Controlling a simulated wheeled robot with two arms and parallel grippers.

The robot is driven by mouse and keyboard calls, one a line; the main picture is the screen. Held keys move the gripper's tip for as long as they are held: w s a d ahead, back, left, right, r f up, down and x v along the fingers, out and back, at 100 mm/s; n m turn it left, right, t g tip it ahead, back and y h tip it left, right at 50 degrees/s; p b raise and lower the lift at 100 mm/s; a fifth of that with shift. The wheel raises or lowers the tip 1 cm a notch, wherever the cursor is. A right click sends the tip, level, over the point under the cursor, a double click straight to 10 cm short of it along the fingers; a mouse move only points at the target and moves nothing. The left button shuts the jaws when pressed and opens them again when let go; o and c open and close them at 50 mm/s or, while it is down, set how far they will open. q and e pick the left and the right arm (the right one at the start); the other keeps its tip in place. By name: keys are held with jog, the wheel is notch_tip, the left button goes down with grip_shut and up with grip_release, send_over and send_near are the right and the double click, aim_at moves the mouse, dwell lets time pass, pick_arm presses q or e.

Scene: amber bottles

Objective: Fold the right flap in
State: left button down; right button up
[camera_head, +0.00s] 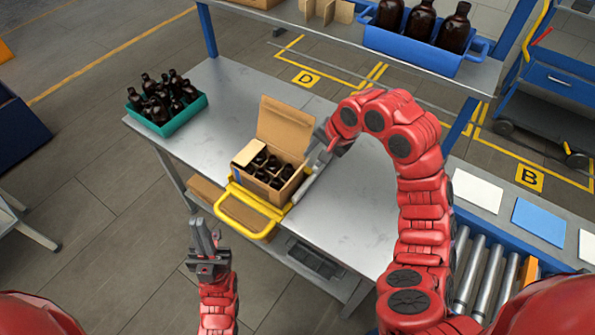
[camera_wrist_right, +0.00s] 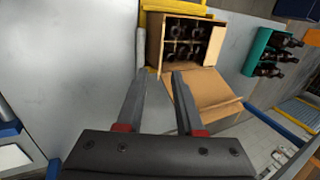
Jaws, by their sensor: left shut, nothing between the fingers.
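An open cardboard box (camera_head: 292,185) with several dark bottles stands on the grey table, and it also shows in the right wrist view (camera_wrist_right: 153,45). Its far flap (camera_head: 285,125) stands up, tilted back. A pale flap (camera_head: 250,152) on the left side lies partly over the bottles. I cannot clearly make out the right flap; the box's right side is near my right gripper. My right gripper (camera_wrist_right: 158,75) is open and empty, at the box's far right corner, with one finger beside the far flap. My left gripper (camera_head: 205,235) is shut and empty, in front of the table.
A yellow frame (camera_head: 258,236) sits at the box's front. A teal crate of bottles (camera_head: 193,109) stands at the table's far left. A shelf with a blue bottle tray (camera_head: 400,44) is behind. The table is bare right of the box.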

aim_at(298, 171)
jog(key=x, duration=1.2)
jog(key=shift+w+a+b, duration=0.1)
jog(key=shift+a+b, duration=0.05)
jog(key=shift+b, duration=0.15)
jog(key=shift+c, duration=0.3)
grip_shut()
dwell(0.5)
